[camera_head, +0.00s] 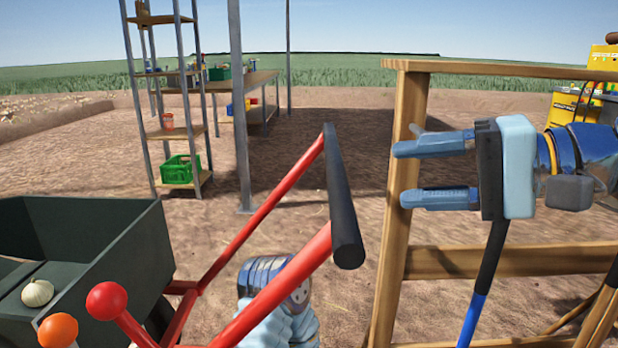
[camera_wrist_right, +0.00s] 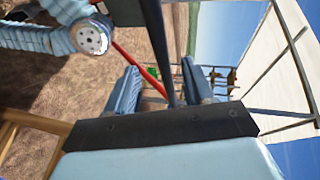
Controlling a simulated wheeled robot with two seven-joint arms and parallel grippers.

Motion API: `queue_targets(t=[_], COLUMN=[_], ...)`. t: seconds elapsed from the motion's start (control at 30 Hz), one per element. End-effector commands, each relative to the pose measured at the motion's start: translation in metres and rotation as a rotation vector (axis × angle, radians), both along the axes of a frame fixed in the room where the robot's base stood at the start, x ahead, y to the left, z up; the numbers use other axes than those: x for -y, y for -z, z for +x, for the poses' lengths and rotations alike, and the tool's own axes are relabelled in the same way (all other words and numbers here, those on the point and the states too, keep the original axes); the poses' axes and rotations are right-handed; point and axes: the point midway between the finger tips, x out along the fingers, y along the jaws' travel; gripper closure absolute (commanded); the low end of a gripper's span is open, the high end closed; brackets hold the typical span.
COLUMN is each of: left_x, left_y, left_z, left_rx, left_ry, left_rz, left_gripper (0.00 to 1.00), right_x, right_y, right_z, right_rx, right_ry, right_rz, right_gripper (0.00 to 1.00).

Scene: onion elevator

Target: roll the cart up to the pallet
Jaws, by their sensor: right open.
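The cart's red handle frame (camera_head: 245,235) rises from the lower left to a black grip bar (camera_head: 342,195) in the middle of the head view. My right gripper (camera_head: 402,173) is open and empty to the right of the bar, its fingers pointing left towards it. There is a gap between fingertips and bar in the head view. In the right wrist view the black bar (camera_wrist_right: 158,40) passes between the open fingers (camera_wrist_right: 158,68) in the picture; I cannot tell its depth. My left gripper does not show. I can make out no pallet.
A dark bin (camera_head: 115,245) with a pale onion (camera_head: 37,293) stands at left, near red (camera_head: 106,300) and orange (camera_head: 58,330) knobs. A wooden frame (camera_head: 410,120) stands behind my right gripper. Shelves (camera_head: 170,132) and a bench (camera_head: 250,80) stand farther back. Bare soil lies between.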

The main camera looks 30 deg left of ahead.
Motion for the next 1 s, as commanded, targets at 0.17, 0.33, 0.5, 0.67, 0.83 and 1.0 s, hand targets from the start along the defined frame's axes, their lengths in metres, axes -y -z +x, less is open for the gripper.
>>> queue_targets(t=[0.17, 0.33, 0.5, 0.67, 0.83, 1.0], left_x=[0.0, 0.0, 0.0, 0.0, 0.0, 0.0], left_y=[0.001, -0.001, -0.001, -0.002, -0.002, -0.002], left_z=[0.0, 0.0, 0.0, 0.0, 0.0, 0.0], left_rx=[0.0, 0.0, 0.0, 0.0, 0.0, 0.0], left_ry=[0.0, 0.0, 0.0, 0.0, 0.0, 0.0], left_rz=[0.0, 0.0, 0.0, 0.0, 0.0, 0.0], left_gripper=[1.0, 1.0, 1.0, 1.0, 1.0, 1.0], right_x=[-0.04, -0.077, -0.103, -0.114, -0.116, -0.115], right_y=[0.01, 0.019, 0.026, 0.028, 0.029, 0.029], right_z=[-0.008, -0.012, -0.016, -0.017, -0.017, -0.017], right_rx=[-0.002, -0.002, -0.002, 0.0, -0.001, -0.001], right_ry=[-0.006, -0.005, -0.003, 0.0, 0.001, 0.001], right_rz=[-0.001, -0.001, -0.001, 0.0, 0.0, 0.0], right_gripper=[0.48, 0.48, 0.48, 0.48, 0.48, 0.55])
